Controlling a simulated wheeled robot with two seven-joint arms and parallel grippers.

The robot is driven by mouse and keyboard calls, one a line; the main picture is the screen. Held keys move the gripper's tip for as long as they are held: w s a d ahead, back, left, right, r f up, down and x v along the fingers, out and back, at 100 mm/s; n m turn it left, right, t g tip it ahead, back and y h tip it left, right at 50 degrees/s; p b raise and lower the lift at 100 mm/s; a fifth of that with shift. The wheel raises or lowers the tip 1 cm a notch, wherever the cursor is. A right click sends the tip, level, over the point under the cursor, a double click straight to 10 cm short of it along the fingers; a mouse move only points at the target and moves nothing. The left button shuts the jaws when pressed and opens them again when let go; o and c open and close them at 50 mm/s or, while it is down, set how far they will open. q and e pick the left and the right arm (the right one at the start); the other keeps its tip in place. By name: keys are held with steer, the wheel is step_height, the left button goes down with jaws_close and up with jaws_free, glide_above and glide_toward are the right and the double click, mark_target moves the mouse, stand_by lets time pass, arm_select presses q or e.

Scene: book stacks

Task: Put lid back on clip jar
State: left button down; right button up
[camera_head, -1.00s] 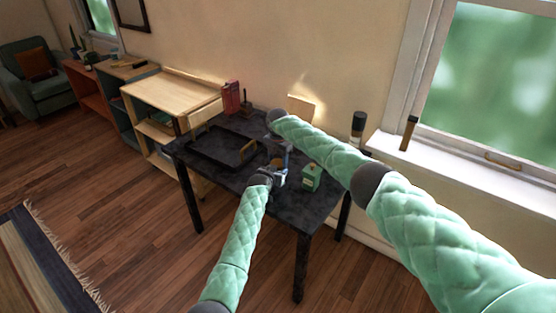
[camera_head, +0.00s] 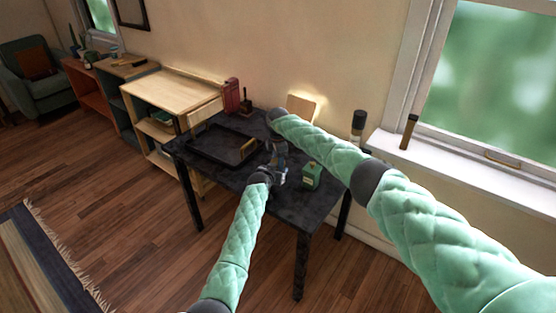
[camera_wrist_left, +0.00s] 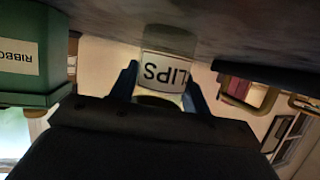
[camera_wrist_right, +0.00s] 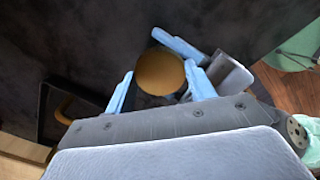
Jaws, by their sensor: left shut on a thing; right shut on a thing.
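The clip jar (camera_wrist_left: 168,68) is a small clear jar with a white label reading "LIPS", upside down in the left wrist view. My left gripper (camera_head: 277,180) is shut around it close above the dark table; its blue fingers (camera_wrist_left: 160,88) flank the jar. The round tan lid (camera_wrist_right: 160,72) lies between the blue fingers of my right gripper (camera_wrist_right: 160,90), which is shut on it. In the head view my right gripper (camera_head: 277,152) is directly above the left one. The lid is over the jar; whether it touches the rim is hidden.
A black tray (camera_head: 215,152) with tan handles lies to the left. The table's front right is clear.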

steer(key=o, duration=1)
steer(key=shift+c, duration=0.2)
steer(key=shift+r, duration=0.15)
steer(key=shift+r, duration=2.15)
steer(key=shift+c, duration=0.5)
